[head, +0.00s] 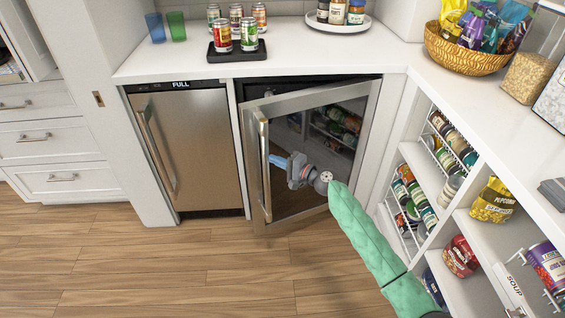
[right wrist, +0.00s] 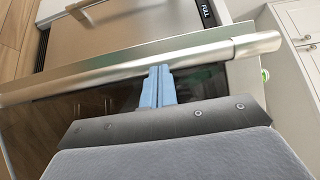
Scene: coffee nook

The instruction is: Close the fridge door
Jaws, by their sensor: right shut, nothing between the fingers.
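The fridge door (head: 250,195) stands partly open, its left edge swung out from the cabinet. It has a steel frame, a dark glass pane and a vertical bar handle (head: 265,165) near its free edge. My right gripper (head: 274,160) is in front of the glass, just right of the handle, its fingers pointing left at it. In the right wrist view the blue fingers (right wrist: 157,72) are together and empty, with their tips right at the handle bar (right wrist: 160,59); whether they touch it I cannot tell. My left gripper is out of view.
A closed steel appliance (head: 200,140) stands left of the fridge. An open shelf unit (head: 425,170) with jars and bags is at the right, close to my right arm. The counter (head: 300,60) above carries a black tray (head: 222,54) with cans. The wooden floor (head: 180,265) in front is clear.

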